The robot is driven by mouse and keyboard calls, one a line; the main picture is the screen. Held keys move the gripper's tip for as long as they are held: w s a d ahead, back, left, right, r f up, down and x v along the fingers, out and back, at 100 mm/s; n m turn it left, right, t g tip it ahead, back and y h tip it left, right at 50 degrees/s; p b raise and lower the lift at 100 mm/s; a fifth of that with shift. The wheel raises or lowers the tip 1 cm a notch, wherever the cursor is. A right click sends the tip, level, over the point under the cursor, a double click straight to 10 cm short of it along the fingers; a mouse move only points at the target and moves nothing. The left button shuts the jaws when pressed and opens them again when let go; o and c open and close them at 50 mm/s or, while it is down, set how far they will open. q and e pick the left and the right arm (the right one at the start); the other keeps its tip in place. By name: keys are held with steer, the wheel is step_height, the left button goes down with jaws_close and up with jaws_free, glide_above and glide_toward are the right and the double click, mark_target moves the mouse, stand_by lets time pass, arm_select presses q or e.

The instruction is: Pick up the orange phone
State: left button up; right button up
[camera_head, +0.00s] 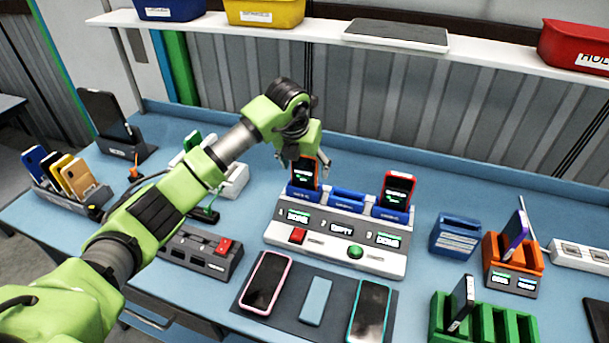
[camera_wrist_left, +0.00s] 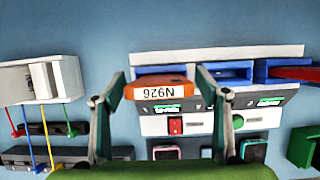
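The orange phone (camera_head: 304,173) stands upright in the left blue slot of a white and grey three-slot station (camera_head: 336,254). Its dark screen faces the head camera. My left gripper (camera_head: 312,155) is above and around its upper end. The fingers look open, with narrow gaps at the phone's sides; contact is not clear. My right gripper is not in view.
A red phone (camera_head: 396,190) stands in the station's right slot; the middle slot is empty. A dark mat (camera_head: 240,295) with phones lies in front. An orange stand (camera_head: 512,258) and green rack (camera_head: 500,325) are at right. A shelf (camera_head: 330,35) runs above the back.

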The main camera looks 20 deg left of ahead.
arm_select(q)
steer(key=c, duration=1)
steer(key=shift+r, duration=0.25)
step_height(320, 180, up, 8)
steer(key=b, duration=0.3)
steer(key=shift+r, duration=0.85)
